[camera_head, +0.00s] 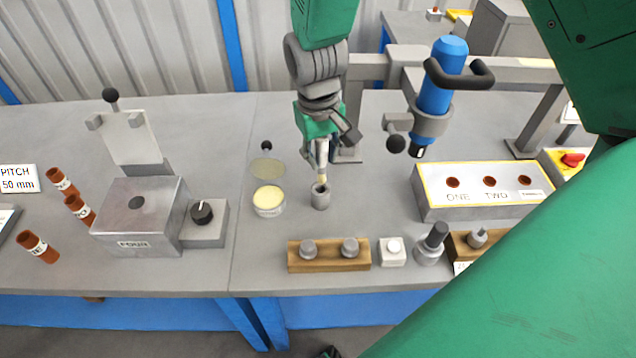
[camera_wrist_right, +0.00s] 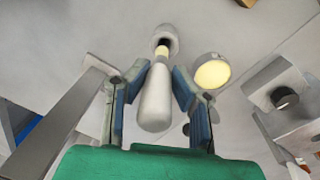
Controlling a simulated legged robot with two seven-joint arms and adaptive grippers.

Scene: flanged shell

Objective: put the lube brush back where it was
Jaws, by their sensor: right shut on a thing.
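My right gripper (camera_head: 322,143) points down over the bench and is shut on the lube brush (camera_head: 322,165). In the right wrist view the pale, rounded brush handle (camera_wrist_right: 156,98) sits between the fingers of the gripper (camera_wrist_right: 155,85). The brush is nearly upright, with its yellowish bristle end down. That end is at the mouth of a small grey cup (camera_head: 320,198), which also shows in the wrist view (camera_wrist_right: 160,36). I cannot tell how far the tip is inside. My left gripper is not in view.
A round tin of pale yellow grease (camera_head: 269,200) stands just left of the cup. A wooden block with two knobs (camera_head: 328,254) lies in front. A grey block labelled FOUR (camera_head: 138,220) is left; a yellow-edged box (camera_head: 490,190) and a blue tool (camera_head: 435,90) are right.

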